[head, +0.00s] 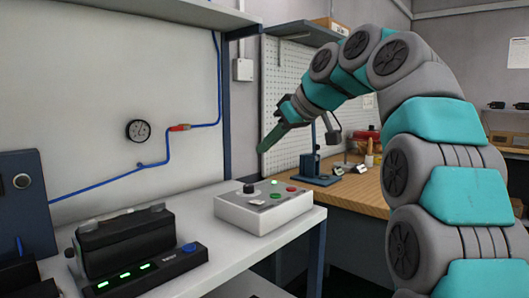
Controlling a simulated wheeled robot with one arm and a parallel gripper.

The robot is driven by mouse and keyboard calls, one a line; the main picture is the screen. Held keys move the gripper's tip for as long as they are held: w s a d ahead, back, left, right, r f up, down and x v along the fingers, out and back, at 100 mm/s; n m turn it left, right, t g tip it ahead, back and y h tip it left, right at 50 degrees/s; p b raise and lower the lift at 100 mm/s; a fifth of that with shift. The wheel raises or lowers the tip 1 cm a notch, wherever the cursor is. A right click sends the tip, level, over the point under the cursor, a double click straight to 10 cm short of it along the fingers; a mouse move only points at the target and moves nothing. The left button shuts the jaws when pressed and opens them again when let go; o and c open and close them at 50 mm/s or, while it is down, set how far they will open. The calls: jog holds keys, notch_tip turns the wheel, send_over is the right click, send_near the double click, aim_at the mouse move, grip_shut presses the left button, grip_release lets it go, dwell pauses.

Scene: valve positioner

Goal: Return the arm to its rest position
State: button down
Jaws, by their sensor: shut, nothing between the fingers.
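My gripper (269,141) is in the middle of the head view, at the end of my teal and grey arm. The arm rises on the right, bends over at the top and reaches left. The green fingers point down and left, shut and empty. They are in the air above the grey control box (268,208) and appear apart from it. The box has a black knob, a lit green button and red buttons on top.
A black device with green lights (141,267) sits on the white bench at the lower left. A gauge (138,130) and a blue hose (220,85) are on the panel behind. A wooden workbench (357,190) with a blue stand (318,170) is behind my arm.

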dwell(0.3)
jog(key=s+d+f+m+g+h, duration=0.2)
jog(key=s+d+f+m, duration=0.15)
jog(key=s+f, duration=0.45)
jog(key=s+d+f+m+g+h, duration=0.1)
jog(key=s+d+f+m+h, duration=0.3)
jog(key=f, duration=0.8)
jog(key=s+d+f+m+g, duration=0.1)
jog(key=s+d+f, duration=0.2)
jog(key=s+f, duration=0.4)
jog(key=s+d+f+m+g+h, duration=0.1)
jog(key=s+d+f+g, duration=0.1)
jog(key=s+d+f, duration=0.2)
jog(key=s+d+f+m+g, duration=0.1)
jog(key=s+d+f, duration=0.3)
jog(key=s+f, duration=0.7)
jog(key=s, duration=0.6)
jog(key=shift+s+d+g+h, duration=0.2)
jog(key=shift+s+g+h, duration=0.05)
jog(key=shift+g+h, duration=0.15)
